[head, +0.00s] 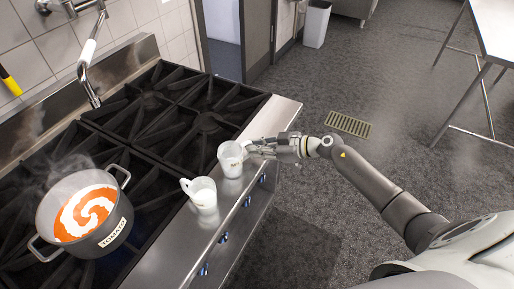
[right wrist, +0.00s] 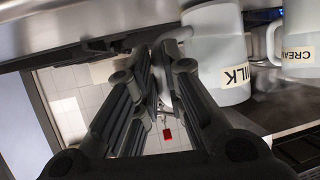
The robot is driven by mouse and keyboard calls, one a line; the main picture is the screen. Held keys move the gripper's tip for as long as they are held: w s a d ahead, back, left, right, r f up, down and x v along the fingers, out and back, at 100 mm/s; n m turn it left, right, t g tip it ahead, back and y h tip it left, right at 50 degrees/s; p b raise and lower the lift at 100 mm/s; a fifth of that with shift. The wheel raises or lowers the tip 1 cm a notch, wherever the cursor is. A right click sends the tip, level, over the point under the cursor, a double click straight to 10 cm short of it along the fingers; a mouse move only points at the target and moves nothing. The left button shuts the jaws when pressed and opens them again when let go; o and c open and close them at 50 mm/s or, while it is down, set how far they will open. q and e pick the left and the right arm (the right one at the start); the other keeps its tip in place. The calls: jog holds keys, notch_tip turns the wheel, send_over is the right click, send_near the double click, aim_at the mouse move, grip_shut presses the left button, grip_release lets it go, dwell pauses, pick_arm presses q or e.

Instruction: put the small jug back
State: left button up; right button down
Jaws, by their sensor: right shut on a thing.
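My right gripper (head: 252,149) reaches in from the right over the stove's front ledge and is shut on the handle of a white jug (head: 230,160). In the right wrist view the fingers (right wrist: 158,80) are around the handle side of this jug (right wrist: 220,50), labelled MILK and seen upside down. It looks upright at the ledge; I cannot tell whether it touches the steel. A second white jug (head: 204,194), with its handle to the left, stands nearer on the ledge. In the wrist view this jug (right wrist: 298,35) is labelled CREAM. My left gripper is not in view.
A grey pot (head: 97,243) of steaming orange soup with a white swirl sits on the black stove grates (head: 160,115). A steel pot-filler tap (head: 88,60) stands behind. The steel ledge (head: 284,108) is clear beyond the milk jug. A steel table (head: 495,30) stands at upper right.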

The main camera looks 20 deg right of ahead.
jog(key=shift+f, duration=0.1)
jog(key=c, duration=1.5)
grip_release()
jog(key=b+v, duration=0.2)
jog(key=v, duration=1)
jog(key=shift+b, duration=0.3)
